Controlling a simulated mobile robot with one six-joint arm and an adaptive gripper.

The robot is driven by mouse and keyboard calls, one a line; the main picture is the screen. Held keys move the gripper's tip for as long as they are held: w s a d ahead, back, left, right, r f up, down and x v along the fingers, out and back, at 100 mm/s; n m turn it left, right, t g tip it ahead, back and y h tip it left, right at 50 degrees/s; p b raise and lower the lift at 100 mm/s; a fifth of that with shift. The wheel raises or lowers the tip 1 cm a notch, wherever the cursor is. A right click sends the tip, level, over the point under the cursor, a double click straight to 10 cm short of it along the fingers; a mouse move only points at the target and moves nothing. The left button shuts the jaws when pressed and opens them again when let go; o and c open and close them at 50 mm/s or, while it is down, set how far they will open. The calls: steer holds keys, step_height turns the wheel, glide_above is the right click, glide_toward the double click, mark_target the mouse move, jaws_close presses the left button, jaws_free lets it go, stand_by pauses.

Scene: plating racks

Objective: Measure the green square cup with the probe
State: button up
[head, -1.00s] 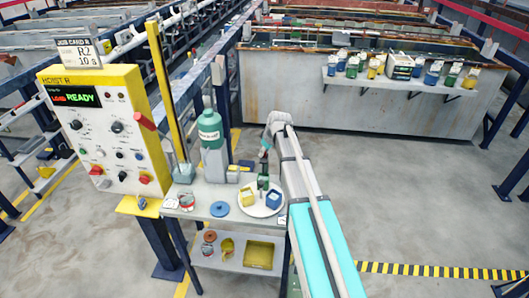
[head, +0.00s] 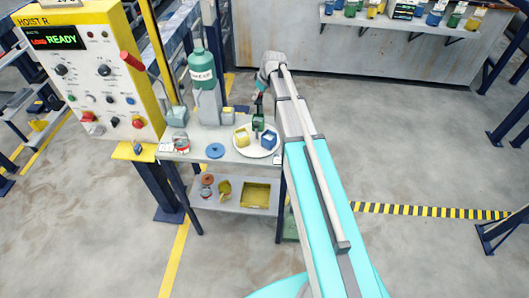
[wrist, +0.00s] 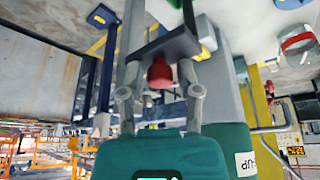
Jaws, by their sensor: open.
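The green square cup (head: 258,124) appears as a dark green shape on a round white plate (head: 243,152), with a yellow cup (head: 242,137) at its left and a blue cup (head: 268,142) at its right. My gripper (head: 260,101) points down over the plate, just above the green cup; whether it touches is unclear. In the wrist view my gripper (wrist: 165,50) has its two grey fingers spread apart. A red knob-like part (wrist: 160,74) shows between them, near a dark bar. I cannot tell whether this is the probe. A green edge (wrist: 188,10) shows at the top.
A blue disc (head: 215,150) and a red-and-white jar (head: 181,144) lie left. The yellow hoist panel (head: 88,75) stands further left.

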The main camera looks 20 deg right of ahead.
steer(key=shift+f+b, duration=1.5)
steer(key=shift+f, duration=0.25)
steer(key=p+v, duration=1.3)
steer(key=v, duration=0.1)
steer(key=s+a+f+m+g+h+b, duration=0.1)
steer(key=s+a+f+m+g+b, duration=0.1)
steer(key=s, duration=1)
steer(key=s+a+f+m+g+h+b, duration=0.1)
steer(key=s+a+f+m+g+b, duration=0.1)
steer(key=s+a+f+m+b, duration=0.2)
steer(key=shift+s+a+f+b, duration=1.5)
steer(key=shift+s+f+b, duration=0.95)
steer(key=shift+s, duration=1.65)
steer(key=shift+f+p, duration=0.3)
steer(key=shift+p, duration=0.05)
steer(key=shift+o, duration=1.3)
steer(key=shift+w+r+m, duration=0.15)
steer(key=shift+w+m, duration=0.15)
step_height(320, 180, up, 13)
steer(key=m+p, duration=0.8)
steer(key=p, duration=0.5)
glide_above(261, 97)
steer(key=shift+w+a, duration=0.35)
steer(key=shift+w, duration=0.05)
